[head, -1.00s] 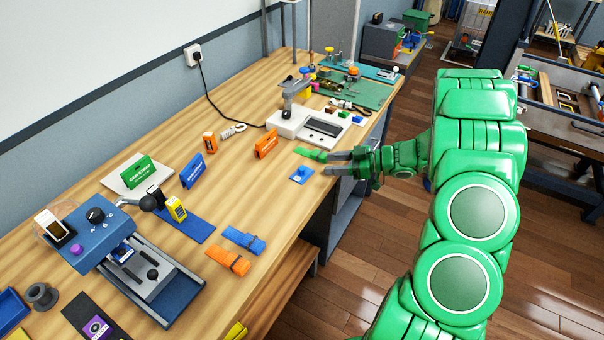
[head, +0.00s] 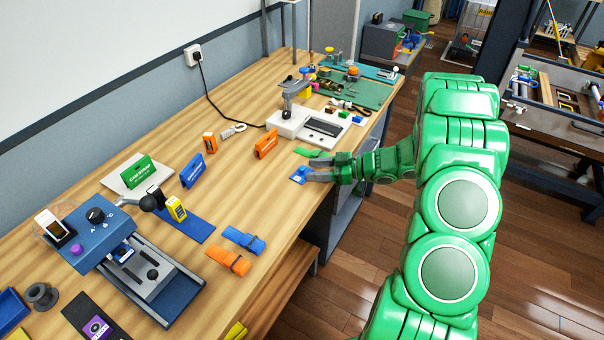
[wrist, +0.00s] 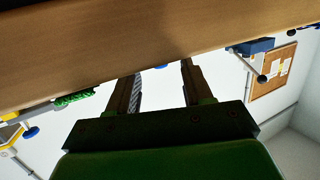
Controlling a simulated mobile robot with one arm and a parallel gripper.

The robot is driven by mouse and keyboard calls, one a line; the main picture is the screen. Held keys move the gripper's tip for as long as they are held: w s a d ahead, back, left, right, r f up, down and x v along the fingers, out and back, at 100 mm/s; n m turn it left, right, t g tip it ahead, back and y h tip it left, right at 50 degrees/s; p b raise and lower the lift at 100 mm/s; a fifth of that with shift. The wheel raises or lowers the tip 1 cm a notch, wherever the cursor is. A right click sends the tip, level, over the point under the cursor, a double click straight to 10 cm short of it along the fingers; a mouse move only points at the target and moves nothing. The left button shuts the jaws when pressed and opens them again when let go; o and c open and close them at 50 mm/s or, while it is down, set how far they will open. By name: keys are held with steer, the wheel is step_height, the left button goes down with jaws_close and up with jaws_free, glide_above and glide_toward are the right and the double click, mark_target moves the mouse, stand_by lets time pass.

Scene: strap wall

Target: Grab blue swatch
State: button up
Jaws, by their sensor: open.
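The small blue swatch (head: 297,176) lies flat on the wooden bench near its right edge in the head view. My gripper (head: 309,169) reaches in from the right, its two fingers apart with nothing seen between them. The lower finger's tip is at the blue swatch in the picture and covers part of it; I cannot tell whether they touch. A green swatch (head: 307,152) lies just beyond the upper finger.
A white device (head: 310,128) stands behind the swatches. An orange card (head: 266,143) stands to their left. A blue strap (head: 243,239) and an orange strap (head: 228,262) lie nearer. A blue machine (head: 95,235) fills the near left. Bench (head: 275,205) around the blue swatch's left side is clear.

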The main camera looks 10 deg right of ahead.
mark_target(302, 171)
steer(key=shift+x, duration=1.15)
jaws_close()
